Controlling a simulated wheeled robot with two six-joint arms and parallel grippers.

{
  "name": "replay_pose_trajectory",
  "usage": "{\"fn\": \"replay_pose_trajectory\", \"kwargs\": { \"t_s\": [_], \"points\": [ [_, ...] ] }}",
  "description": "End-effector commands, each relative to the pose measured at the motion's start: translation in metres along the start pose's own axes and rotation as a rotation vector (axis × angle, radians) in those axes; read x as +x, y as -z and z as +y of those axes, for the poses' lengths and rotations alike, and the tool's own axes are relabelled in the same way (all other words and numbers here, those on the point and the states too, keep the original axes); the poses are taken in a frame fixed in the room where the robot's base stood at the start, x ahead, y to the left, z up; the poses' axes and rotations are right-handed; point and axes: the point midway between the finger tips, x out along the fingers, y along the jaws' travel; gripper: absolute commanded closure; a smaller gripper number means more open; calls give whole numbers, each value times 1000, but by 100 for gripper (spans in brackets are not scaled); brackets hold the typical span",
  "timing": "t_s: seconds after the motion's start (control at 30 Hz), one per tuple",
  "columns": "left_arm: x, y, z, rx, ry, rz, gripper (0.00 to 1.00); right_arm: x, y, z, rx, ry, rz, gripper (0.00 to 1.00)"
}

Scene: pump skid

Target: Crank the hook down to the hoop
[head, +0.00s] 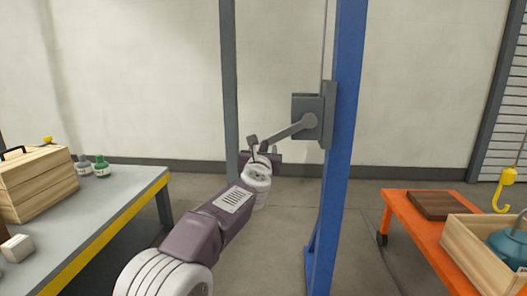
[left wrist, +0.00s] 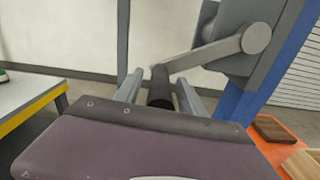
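A grey winch (head: 308,104) is fixed to a blue post (head: 345,130). Its crank arm (head: 285,132) points left and slightly down; it also shows in the left wrist view (left wrist: 210,56). My left gripper (head: 262,153) is at the crank's outer end. In the left wrist view, the dark crank handle (left wrist: 160,88) lies between my two fingers, with a narrow gap seeming to show on each side. A yellow hook (head: 504,190) hangs at the right, above a teal load (head: 514,245) whose hoop is partly cut off by the frame edge. My right gripper is out of view.
An orange table (head: 411,224) at the right holds a wooden crate (head: 465,261) and a dark board (head: 440,205). A grey workbench (head: 95,212) at the left carries a wooden box (head: 36,185) and small bottles.

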Motion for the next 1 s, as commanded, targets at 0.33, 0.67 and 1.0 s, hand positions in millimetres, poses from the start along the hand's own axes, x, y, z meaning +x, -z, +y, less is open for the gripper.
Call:
{"fn": "replay_pose_trajectory", "kwargs": {
  "t_s": [0.33, 0.67, 1.0],
  "points": [
    [-14, 1, 0, 1, 0, -3, 53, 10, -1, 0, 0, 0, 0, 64],
    [-76, 0, 0, 1, 1, -1, 53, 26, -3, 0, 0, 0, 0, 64],
    [-91, 0, 0, 0, 0, 0, 53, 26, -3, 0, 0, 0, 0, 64]
  ]
}}
